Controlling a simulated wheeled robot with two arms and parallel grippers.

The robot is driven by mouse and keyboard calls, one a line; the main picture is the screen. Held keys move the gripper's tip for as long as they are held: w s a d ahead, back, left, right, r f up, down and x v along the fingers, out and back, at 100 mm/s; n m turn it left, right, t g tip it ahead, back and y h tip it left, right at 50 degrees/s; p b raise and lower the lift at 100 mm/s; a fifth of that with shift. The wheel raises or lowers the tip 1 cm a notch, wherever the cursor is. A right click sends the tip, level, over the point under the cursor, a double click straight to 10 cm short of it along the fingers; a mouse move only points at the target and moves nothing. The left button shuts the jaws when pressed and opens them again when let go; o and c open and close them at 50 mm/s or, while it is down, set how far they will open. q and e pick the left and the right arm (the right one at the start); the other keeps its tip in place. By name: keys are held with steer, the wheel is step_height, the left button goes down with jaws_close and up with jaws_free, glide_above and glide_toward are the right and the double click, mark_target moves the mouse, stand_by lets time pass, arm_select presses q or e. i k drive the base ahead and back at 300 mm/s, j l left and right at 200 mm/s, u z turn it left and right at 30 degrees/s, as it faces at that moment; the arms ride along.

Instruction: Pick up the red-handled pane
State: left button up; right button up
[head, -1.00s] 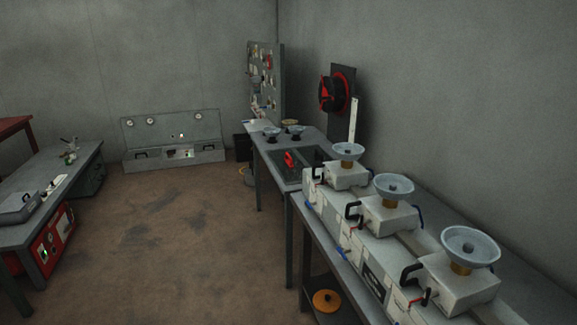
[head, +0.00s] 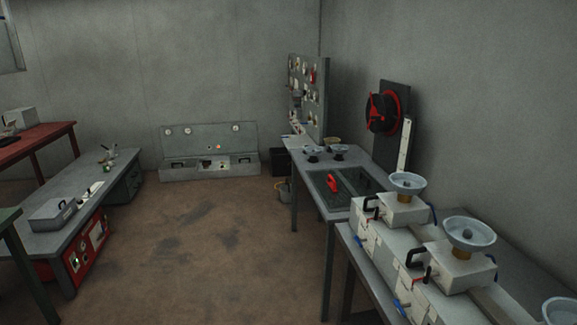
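A red handle (head: 333,181) shows on a dark flat pane (head: 322,186) that lies on the grey table (head: 312,203) along the right wall. A second dark panel (head: 361,180) lies to its right, with no red handle that I can make out. The pane is some distance ahead of me and small in the view. Neither of my grippers is in the head view.
A bench with white machines topped by bowls (head: 470,232) stands at the near right. A low grey table (head: 80,180) and a red table (head: 38,137) stand at left. A grey console (head: 209,165) is against the back wall. Open brown floor (head: 200,250) lies between.

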mark_target(334, 192)
steer(key=i+j+u, duration=0.1)
steer(key=i+u, duration=0.2)
steer(key=i, duration=1.8)
steer(key=i+j+z, duration=0.1)
steer(key=i+z, duration=0.35)
steer(key=i+j+z, duration=0.7)
steer(key=i+z, duration=0.15)
steer(key=i, duration=0.05)
